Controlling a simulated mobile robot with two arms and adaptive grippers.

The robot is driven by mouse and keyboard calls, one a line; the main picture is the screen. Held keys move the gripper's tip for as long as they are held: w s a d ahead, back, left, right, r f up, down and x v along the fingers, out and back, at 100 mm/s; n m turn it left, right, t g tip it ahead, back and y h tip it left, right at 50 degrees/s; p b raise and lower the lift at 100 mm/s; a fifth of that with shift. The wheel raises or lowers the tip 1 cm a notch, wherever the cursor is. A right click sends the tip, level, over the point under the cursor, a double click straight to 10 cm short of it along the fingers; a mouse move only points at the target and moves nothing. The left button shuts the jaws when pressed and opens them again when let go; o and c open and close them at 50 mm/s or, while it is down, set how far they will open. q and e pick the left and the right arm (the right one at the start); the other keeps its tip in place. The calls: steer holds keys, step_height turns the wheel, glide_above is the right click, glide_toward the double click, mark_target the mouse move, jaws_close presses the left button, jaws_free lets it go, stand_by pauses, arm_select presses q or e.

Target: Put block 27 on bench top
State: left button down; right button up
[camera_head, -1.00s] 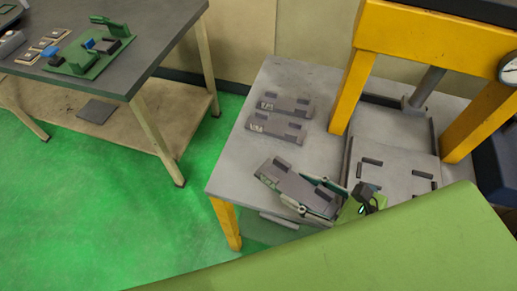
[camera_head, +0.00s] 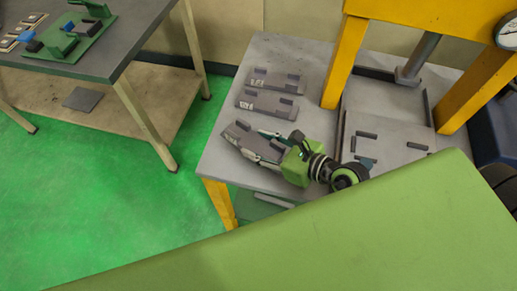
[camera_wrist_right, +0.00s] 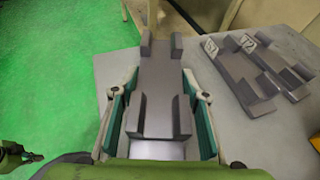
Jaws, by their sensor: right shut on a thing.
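My right gripper (camera_head: 266,148) is shut on a dark grey notched block (camera_head: 238,134), with one finger on each long side. The wrist view shows the held block (camera_wrist_right: 160,92) between the green-padded fingers of the right gripper (camera_wrist_right: 160,110). Its number cannot be read. It is over the left part of the grey press table (camera_head: 221,170); I cannot tell whether it touches the top. A dark grey bench top (camera_head: 105,62) is at the upper left of the head view.
Two similar blocks, the far block (camera_head: 276,80) and near block (camera_head: 267,104), lie on the press table. A yellow press (camera_head: 341,62) stands to the right. The bench top holds a green fixture (camera_head: 85,40) and small parts. Green floor (camera_head: 90,190) separates the tables.

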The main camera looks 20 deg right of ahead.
mark_target(279, 159)
steer(key=shift+w+f, duration=0.15)
steer(key=shift+f, duration=0.7)
steer(key=shift+w+f, duration=0.1)
steer(key=shift+f, duration=0.7)
steer(key=shift+f+b, duration=0.15)
steer(key=shift+b, duration=0.15)
steer(key=o, duration=1.6)
steer(key=shift+s+f, duration=0.1)
steer(key=shift+r, duration=0.25)
steer(key=v, duration=0.3)
steer(key=b+v, duration=0.1)
steer(key=v, duration=0.3)
steer(key=b+v, duration=0.1)
steer(key=v, duration=0.2)
steer(key=shift+s+d+f, duration=0.1)
steer(key=shift+s+f, duration=0.1)
steer(key=shift+s, duration=0.1)
steer(key=shift+s+d+r, duration=0.35)
steer(key=shift+s+r, duration=0.15)
